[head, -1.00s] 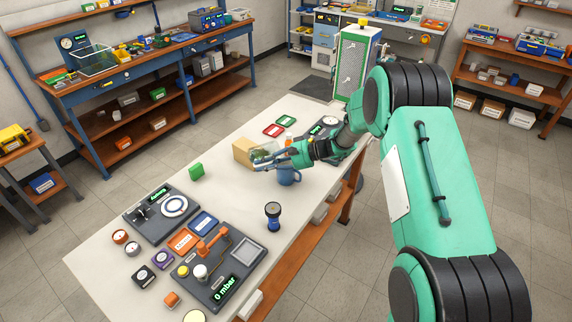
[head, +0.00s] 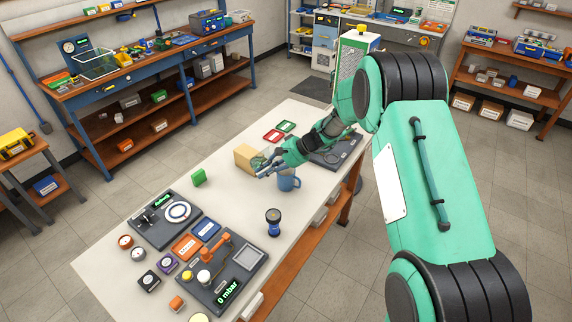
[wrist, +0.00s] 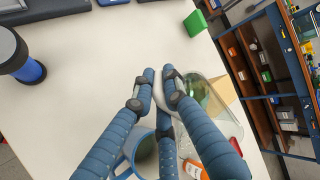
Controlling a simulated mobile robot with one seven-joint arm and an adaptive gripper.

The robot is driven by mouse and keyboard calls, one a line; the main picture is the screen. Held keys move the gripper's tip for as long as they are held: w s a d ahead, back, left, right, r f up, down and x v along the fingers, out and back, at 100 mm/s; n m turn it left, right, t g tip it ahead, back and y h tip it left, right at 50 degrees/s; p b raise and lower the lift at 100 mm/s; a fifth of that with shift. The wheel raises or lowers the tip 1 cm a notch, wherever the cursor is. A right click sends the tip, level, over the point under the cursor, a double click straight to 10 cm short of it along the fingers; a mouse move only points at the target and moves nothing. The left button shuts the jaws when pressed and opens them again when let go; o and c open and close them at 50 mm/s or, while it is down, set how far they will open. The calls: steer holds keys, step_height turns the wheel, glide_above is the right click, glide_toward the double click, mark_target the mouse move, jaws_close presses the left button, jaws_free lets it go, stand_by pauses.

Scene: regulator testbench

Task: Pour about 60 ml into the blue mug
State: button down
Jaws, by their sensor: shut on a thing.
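The blue mug (head: 288,181) stands upright on the pale bench, its handle toward the right in the head view. In the wrist view the mug (wrist: 143,157) shows partly behind my fingers. My gripper (head: 266,169) is shut on a clear glass vessel (wrist: 208,97); the fingers also show in the wrist view (wrist: 160,80). The vessel looks tilted, with a greenish tint inside. It is close beside and above the mug. I cannot tell the liquid level or whether anything flows. The inside of the mug is mostly hidden.
A tan block (head: 244,156) stands behind the vessel, and an orange container (wrist: 193,169) is near the mug. A blue-and-black gauge-like item (head: 273,221) stands in front. A green block (head: 199,177) and test devices (head: 165,217) lie left. Bench is clear between.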

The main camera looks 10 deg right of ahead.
mark_target(257, 164)
steer(key=shift+a+r+h+p, duration=0.1)
steer(key=shift+r+h+p, duration=0.25)
steer(key=shift+h+p, duration=0.55)
steer(key=shift+f+p, duration=0.1)
steer(key=shift+p, duration=0.35)
steer(key=shift+f, duration=0.25)
steer(key=shift+w+a+r+g+h+p, duration=0.1)
steer(key=shift+a+r+g+h+p, duration=0.2)
steer(key=shift+p, duration=0.65)
steer(key=shift+a+r+g+h+p, duration=0.1)
steer(key=shift+r+g+h+p, duration=0.15)
steer(key=shift+h+p, duration=0.5)
steer(key=shift+a+r+p, duration=0.15)
steer(key=shift+r+p, duration=0.1)
steer(key=shift+p, duration=0.85)
steer(key=h+p, duration=0.1)
steer(key=p, duration=0.2)
steer(key=a+r+p, duration=0.1)
steer(key=p, duration=0.1)
steer(key=shift+w+r+g+h+p, duration=0.2)
steer(key=shift+g+h+p, duration=0.05)
steer(key=shift+h+p, duration=0.15)
steer(key=a+h+p, duration=0.1)
steer(key=h+p, duration=0.1)
steer(key=p, duration=0.3)
steer(key=shift+w+f+p, duration=0.1)
steer(key=shift+w+p, duration=0.05)
steer(key=shift+p, duration=0.25)
